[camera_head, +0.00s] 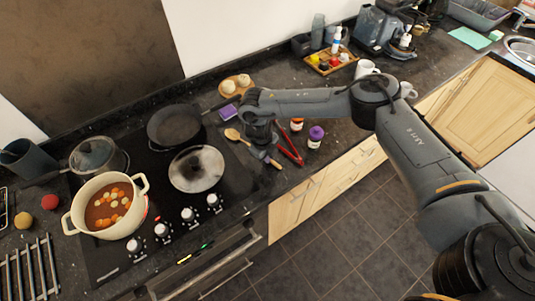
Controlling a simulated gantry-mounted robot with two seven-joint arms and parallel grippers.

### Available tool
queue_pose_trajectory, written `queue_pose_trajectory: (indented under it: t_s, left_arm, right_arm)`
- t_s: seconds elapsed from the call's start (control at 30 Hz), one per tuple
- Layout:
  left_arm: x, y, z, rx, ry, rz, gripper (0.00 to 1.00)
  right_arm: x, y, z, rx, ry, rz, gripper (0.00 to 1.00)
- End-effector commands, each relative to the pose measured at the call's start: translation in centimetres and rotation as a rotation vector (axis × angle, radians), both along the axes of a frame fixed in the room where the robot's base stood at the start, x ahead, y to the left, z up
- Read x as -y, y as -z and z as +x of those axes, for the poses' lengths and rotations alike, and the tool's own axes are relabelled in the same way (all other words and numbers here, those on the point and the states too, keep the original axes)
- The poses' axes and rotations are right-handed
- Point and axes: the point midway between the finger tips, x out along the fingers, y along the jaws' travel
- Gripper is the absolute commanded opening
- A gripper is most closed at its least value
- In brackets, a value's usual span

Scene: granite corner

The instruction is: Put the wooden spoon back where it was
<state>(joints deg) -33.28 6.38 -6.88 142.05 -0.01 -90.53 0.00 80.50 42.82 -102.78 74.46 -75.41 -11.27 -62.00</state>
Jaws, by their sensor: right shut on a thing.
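The wooden spoon (233,134) is on or just above the dark counter, right of the hob, with its bowl toward the upper left. Its handle runs down to the right beneath my right gripper (262,153). That gripper points down and is shut on the spoon's handle, hiding the middle of it. I cannot tell whether the spoon touches the counter. My left gripper is not in view.
Red-handled tongs (290,148) and a purple-lidded jar (315,136) stand close to the right of my gripper.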

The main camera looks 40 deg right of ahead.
Motion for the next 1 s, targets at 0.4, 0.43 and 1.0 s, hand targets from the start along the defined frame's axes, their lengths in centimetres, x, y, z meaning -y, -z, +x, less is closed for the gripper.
queue_pose_trajectory:
  t_s: [0.4, 0.43, 1.0]
  left_arm:
    - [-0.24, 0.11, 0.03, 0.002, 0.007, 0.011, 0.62]
    - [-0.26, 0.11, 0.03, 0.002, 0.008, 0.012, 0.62]
    - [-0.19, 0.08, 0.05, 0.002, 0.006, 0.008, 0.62]
  right_arm:
    - [-0.01, 0.21, 0.03, 0.001, 0.000, 0.000, 0.20]
    - [-0.02, 0.21, 0.03, 0.001, 0.000, 0.000, 0.25]
    - [-0.01, 0.22, 0.01, 0.000, 0.000, 0.000, 0.81]
